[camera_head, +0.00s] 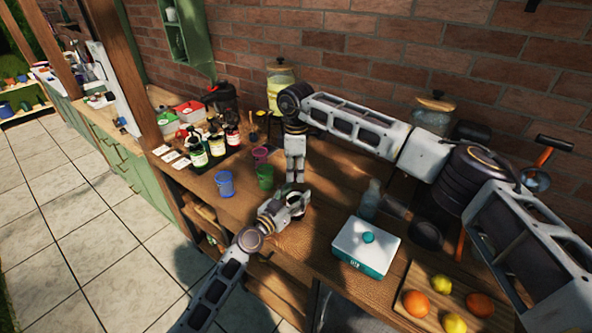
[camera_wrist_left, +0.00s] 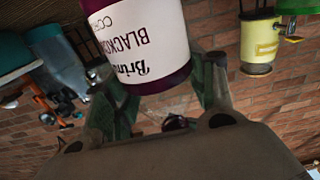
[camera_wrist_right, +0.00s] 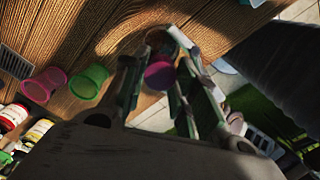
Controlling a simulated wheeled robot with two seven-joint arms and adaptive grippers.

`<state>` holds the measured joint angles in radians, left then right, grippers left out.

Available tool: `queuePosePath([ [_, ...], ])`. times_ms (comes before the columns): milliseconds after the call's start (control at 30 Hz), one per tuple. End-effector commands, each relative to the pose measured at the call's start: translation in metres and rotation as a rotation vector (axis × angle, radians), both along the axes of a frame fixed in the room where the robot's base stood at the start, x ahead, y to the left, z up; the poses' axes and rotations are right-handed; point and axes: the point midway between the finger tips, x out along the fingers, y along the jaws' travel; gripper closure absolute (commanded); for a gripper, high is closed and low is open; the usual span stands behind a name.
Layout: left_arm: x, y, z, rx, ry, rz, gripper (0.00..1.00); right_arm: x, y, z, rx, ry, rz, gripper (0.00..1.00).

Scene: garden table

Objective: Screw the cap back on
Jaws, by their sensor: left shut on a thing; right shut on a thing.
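A bottle (camera_wrist_left: 140,45) with a white blackcurrant label and dark purple body shows in the left wrist view. My left gripper (camera_head: 298,204) is shut around it, above the front edge of the wooden table (camera_head: 330,215). A small round purple cap (camera_wrist_right: 159,75) shows between the fingers of my right gripper (camera_wrist_right: 165,82), which is shut on it. In the head view my right gripper (camera_head: 295,179) points down just above my left gripper. The bottle's mouth is hidden, so I cannot tell whether cap and bottle touch.
Blue (camera_head: 224,184), green (camera_head: 265,177) and pink (camera_head: 260,155) cups stand left of the grippers. Several labelled bottles (camera_head: 216,145) stand farther left. A white and teal box (camera_head: 365,250), a clear bottle (camera_head: 370,200) and a fruit board (camera_head: 405,295) are on the right.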

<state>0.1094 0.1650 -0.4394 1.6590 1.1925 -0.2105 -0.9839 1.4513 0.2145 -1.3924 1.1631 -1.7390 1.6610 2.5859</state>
Motion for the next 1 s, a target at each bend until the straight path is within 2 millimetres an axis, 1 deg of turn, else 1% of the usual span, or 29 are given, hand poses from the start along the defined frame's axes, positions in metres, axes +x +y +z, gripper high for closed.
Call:
queuePosePath([
  [200, -0.0003, -0.0003, -0.0007, 0.001, 0.0, -0.001, 1.0, 0.0003, 0.0006, 0.0008, 0.001, -0.002, -0.172, 0.78],
  [400, -0.0004, -0.0003, -0.0008, 0.001, 0.0, -0.001, 1.0, 0.0004, 0.0005, 0.0007, 0.001, -0.001, -0.3, 0.78],
  [533, -0.0004, -0.0004, -0.0007, 0.001, 0.0, -0.001, 1.0, 0.0004, 0.0005, 0.0007, 0.001, -0.002, -0.331, 0.78],
  [800, -0.0006, -0.0006, -0.0008, 0.002, 0.001, -0.001, 1.0, 0.0005, 0.0005, 0.0007, 0.001, -0.002, -0.332, 0.78],
  [833, -0.0006, -0.0006, -0.0008, 0.002, 0.001, -0.001, 1.0, 0.0005, 0.0005, 0.0007, 0.001, -0.002, -0.331, 0.67],
  [967, -0.0006, -0.0006, -0.0008, 0.001, 0.002, -0.002, 1.0, 0.0005, 0.0004, 0.0005, 0.001, -0.002, -0.331, 0.51],
  [1000, -0.0006, -0.0006, -0.0009, 0.001, 0.002, -0.002, 1.0, 0.0004, 0.0004, 0.0004, 0.001, -0.001, -0.331, 0.5],
])
